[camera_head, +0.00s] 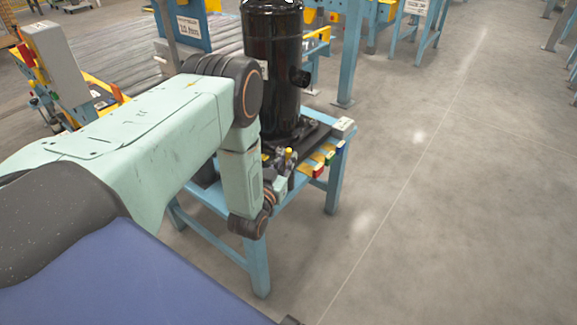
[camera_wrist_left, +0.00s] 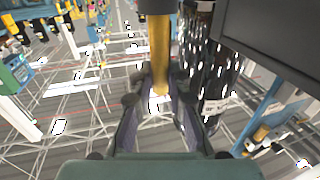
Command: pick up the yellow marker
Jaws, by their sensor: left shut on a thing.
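The yellow marker (camera_wrist_left: 159,60) stands between the fingers of my left gripper (camera_wrist_left: 158,100) in the left wrist view, with a dark part at its top end. My left gripper is shut on it. In the head view my left gripper (camera_head: 284,161) is small, at the front edge of the blue stand, with a bit of the yellow marker (camera_head: 288,151) showing at its fingers. My right gripper is in neither view.
A black compressor (camera_head: 272,75) stands on the blue stand (camera_head: 336,185), just behind my left gripper. Red (camera_head: 318,171), green and blue (camera_head: 340,147) pieces sit along the stand's right edge. A roller conveyor (camera_head: 150,68) lies behind. The floor at right is clear.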

